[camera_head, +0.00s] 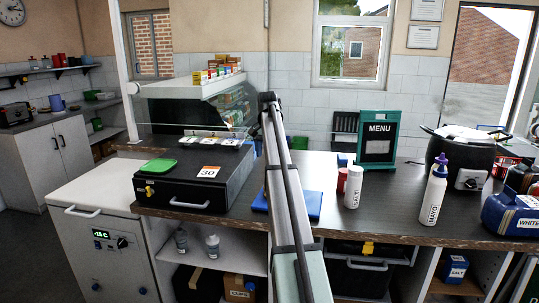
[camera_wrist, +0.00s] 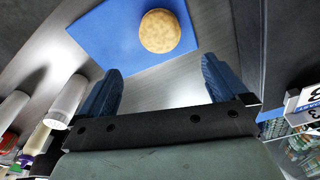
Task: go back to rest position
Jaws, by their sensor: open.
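My gripper (camera_wrist: 161,75) shows in the wrist view with its two blue fingers spread wide apart and nothing between them. Beyond the fingertips a round tan bun or patty (camera_wrist: 160,32) lies on a blue board (camera_wrist: 105,35). The gripper is apart from both. In the head view my arm rises through the middle of the picture and covers part of the blue board (camera_head: 308,204) on the counter. The gripper itself cannot be made out there, and the round item is hidden behind the arm.
Right of the arm on the counter (camera_head: 395,215) stand a white shaker (camera_head: 352,188), a menu sign (camera_head: 378,139), a mayo bottle (camera_head: 433,195) and a black pot (camera_head: 460,155). To the left are a black case (camera_head: 185,190) and the glass screen (camera_head: 232,103).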

